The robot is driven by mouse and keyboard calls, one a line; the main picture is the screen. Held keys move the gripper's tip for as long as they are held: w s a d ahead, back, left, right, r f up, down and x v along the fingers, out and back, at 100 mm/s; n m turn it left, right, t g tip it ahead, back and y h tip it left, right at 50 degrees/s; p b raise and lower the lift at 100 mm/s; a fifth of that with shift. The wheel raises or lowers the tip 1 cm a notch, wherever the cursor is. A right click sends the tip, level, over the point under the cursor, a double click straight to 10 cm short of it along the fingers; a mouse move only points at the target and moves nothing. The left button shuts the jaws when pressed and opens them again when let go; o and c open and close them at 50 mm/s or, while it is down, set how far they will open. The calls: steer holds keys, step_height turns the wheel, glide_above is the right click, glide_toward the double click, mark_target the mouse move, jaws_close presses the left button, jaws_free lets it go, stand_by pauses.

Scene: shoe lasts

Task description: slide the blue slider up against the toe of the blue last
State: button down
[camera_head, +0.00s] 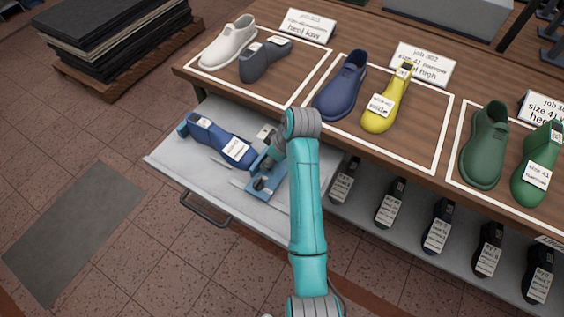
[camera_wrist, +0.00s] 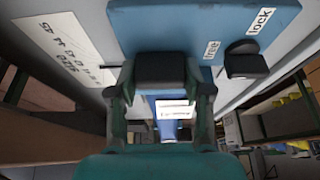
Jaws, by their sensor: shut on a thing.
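The blue last (camera_head: 205,132) lies in the open drawer with a white label on its side; its toe end points right, towards the blue slider. The blue slider (camera_head: 262,187) sits beside that toe, partly hidden by my arm; I cannot tell whether they touch. In the wrist view the slider's blue plate (camera_wrist: 190,28) carries the words free and lock and a black knob (camera_wrist: 245,62). My gripper (camera_wrist: 162,92) is shut on a dark block of the slider (camera_wrist: 160,70). A blue piece with a white label (camera_wrist: 175,108) shows beyond my fingers, likely the last.
The drawer (camera_head: 165,160) is pulled out under the wooden bench top (camera_head: 330,62), which holds several shoes and lasts. A row of dark lasts (camera_head: 390,203) stands on the shelf at right. A white printed scale (camera_wrist: 62,50) lies beside the slider.

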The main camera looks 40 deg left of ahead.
steer(key=shift+c, duration=2.4)
jaws_free()
steer(key=v, duration=0.7)
steer(key=shift+d+r, duration=0.1)
steer(key=shift+r, duration=0.05)
